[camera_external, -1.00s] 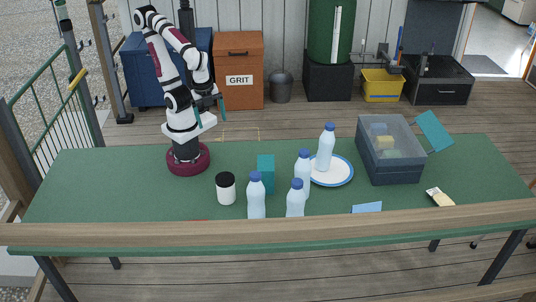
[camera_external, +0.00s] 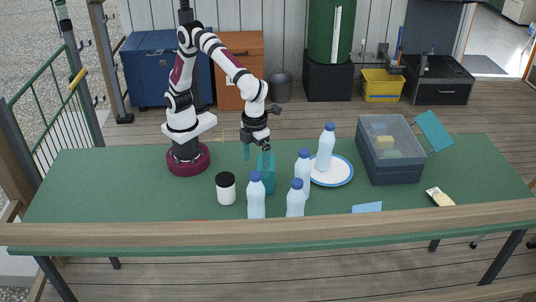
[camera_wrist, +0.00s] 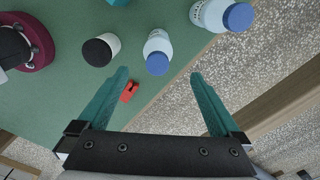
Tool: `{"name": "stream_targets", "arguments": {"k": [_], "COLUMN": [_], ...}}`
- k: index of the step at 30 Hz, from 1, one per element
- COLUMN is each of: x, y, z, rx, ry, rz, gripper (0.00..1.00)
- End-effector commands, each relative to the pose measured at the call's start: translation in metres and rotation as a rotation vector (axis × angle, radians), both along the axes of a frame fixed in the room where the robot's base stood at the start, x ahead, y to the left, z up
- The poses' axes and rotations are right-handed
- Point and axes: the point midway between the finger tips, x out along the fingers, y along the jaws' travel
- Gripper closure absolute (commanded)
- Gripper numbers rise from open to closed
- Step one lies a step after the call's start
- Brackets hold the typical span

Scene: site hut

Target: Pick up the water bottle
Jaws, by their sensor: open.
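Several clear pale-blue water bottles with blue caps stand upright on the green table: one at the front (camera_external: 256,203), one to its right (camera_external: 295,204), one behind (camera_external: 303,178), and one on a blue-rimmed white plate (camera_external: 326,150). I cannot tell which one the task means. My gripper (camera_external: 255,156) is open and empty, pointing down above the table near the teal box. In the wrist view, one bottle (camera_wrist: 158,43) shows beyond the gap between the open fingertips (camera_wrist: 160,76); another (camera_wrist: 208,13) is at the upper right. No bottle is between the fingers.
A teal box (camera_external: 266,183) stands left of the rear bottle, and a white jar with a black lid (camera_external: 226,190) left of the front bottle. The plate (camera_external: 344,179) and a grey bin (camera_external: 392,168) are to the right. A small red object (camera_wrist: 129,92) lies near the table edge.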

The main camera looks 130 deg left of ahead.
Motion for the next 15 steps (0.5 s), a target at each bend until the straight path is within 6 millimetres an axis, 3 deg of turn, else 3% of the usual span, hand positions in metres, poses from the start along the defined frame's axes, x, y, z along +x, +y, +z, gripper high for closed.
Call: {"name": "stream_targets", "arguments": {"k": [3,15], "x": [-0.001,-0.004], "y": [0.000,-0.001], "z": [-0.030,-0.096], "rx": [0.002,0.001], "ry": [0.004,0.002], "rz": [0.000,0.003], "gripper": [0.00,0.00]}}
